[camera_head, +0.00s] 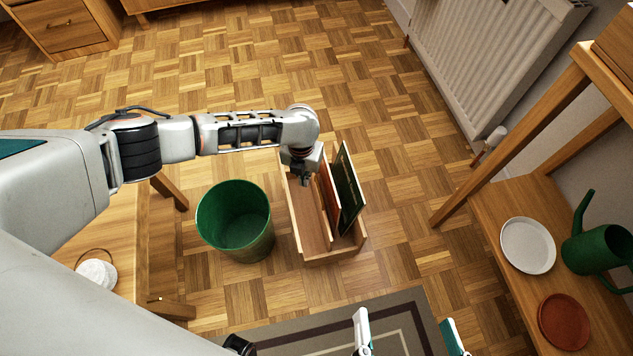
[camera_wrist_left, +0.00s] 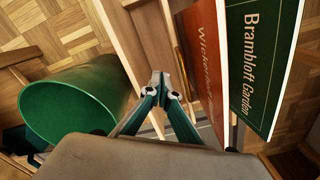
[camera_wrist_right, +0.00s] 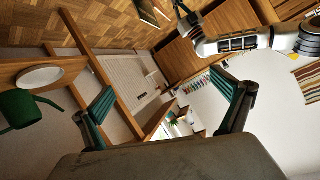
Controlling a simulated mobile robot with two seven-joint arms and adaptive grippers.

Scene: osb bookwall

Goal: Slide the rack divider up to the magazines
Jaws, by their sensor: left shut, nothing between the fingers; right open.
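A wooden rack (camera_head: 312,258) stands on the floor. Two magazines lean in its right part: a dark green one (camera_head: 348,190), lettered "Brambloft Garden" in the left wrist view (camera_wrist_left: 262,60), and a red one (camera_head: 330,195), also in that view (camera_wrist_left: 203,55). The divider appears to be the thin upright wooden panel (camera_wrist_left: 178,45) just left of the red magazine. My left gripper (camera_head: 305,180) is shut and empty, pointing down into the rack. Its tips (camera_wrist_left: 160,82) are left of the panel; I cannot tell if they touch. My right gripper (camera_head: 408,330) is open and empty.
A green bin (camera_head: 235,220) stands close to the rack's left. A wooden table (camera_head: 150,280) is beyond it. At right, a wooden shelf unit (camera_head: 490,215) holds a white plate (camera_head: 528,245), a terracotta dish (camera_head: 564,320) and a green watering can (camera_head: 600,245). A rug (camera_head: 300,340) lies in front.

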